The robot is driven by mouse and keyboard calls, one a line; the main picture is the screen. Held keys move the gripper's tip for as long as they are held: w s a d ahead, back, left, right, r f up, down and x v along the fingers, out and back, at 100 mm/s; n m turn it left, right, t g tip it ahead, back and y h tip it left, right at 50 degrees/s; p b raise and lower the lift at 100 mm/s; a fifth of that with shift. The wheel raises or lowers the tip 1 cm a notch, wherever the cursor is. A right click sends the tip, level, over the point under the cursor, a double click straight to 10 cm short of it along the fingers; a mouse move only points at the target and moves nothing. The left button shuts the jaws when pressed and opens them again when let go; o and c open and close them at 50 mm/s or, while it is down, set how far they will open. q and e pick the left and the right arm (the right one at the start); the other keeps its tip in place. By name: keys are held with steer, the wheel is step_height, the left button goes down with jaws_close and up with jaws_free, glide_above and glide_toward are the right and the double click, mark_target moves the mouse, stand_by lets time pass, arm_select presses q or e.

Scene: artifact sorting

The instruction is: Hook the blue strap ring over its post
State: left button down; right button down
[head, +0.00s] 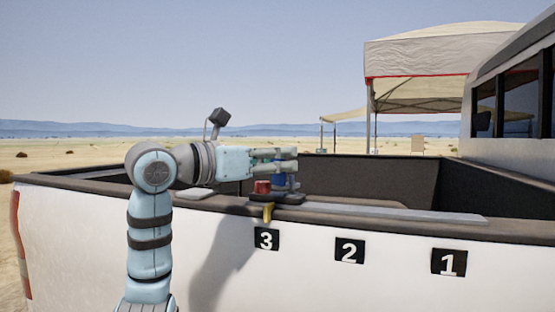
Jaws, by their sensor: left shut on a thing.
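My left gripper (288,159) reaches in from the left over the top edge of the truck bed's side wall, above the number 3 plate. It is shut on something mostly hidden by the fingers. A small blue piece (281,181) shows just under the fingertips and looks to be the blue strap ring's part, though its ring shape cannot be made out. A red piece (262,187) stands directly left of it on a dark base (278,198) on the rail. A yellow strap or hook (267,213) hangs down over the wall below. I cannot single out a post. My right gripper is not in view.
The truck bed's side wall (150,222) carries plates numbered 3 (266,239), 2 (349,250) and 1 (448,262). A grey strip (400,212) lies along the rail to the right, clear of loose items. The cab (510,115) and a canopy (430,55) stand behind at right.

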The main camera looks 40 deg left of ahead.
arm_select(q)
steer(key=shift+f, duration=0.1)
steer(key=shift+f, duration=0.35)
steer(key=c, duration=1.3)
jaws_free()
